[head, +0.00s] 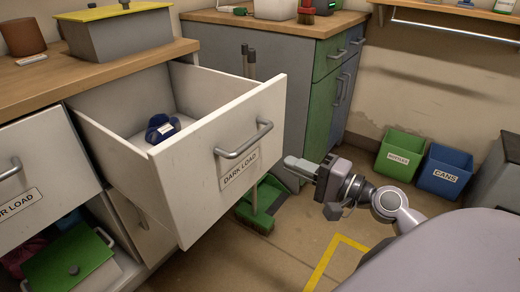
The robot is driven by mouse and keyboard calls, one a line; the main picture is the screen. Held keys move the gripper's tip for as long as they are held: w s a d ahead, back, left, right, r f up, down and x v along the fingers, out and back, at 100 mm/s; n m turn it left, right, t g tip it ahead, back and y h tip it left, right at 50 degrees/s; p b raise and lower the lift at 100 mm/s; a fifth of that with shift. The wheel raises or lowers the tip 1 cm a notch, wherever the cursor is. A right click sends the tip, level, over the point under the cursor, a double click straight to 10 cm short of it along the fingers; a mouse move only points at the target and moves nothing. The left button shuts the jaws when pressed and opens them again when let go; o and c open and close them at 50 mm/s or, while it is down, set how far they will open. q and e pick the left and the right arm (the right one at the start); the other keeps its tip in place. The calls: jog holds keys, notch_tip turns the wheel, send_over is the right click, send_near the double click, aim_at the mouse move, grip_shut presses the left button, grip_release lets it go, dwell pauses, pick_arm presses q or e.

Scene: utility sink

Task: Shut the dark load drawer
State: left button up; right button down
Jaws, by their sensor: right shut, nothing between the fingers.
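The dark load drawer (198,192) is pulled out of the white cabinet at the left. Its white front bears a "DARK LOAD" label (240,170) and a grey bar handle (243,141). A dark blue item (162,128) with a small white tag lies inside on the drawer floor. My right gripper (288,161) is shut and empty, to the right of the drawer front, its fingers pointing left toward it. I cannot tell the exact gap between them. My left gripper is out of view.
A green dustpan (262,200) and broom (252,222) stand behind the drawer. Green (400,155) and blue (445,171) bins stand by the back wall. A grey box with a yellow lid (117,32) sits on the counter. Floor around the yellow line is clear.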

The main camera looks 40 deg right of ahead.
aim_at(261, 152)
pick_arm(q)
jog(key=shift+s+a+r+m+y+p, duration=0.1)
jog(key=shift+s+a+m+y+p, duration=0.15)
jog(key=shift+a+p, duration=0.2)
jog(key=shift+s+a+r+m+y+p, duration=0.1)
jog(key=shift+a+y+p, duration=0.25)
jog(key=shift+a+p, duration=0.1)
pick_arm(e)
jog(key=shift+x, duration=4.65)
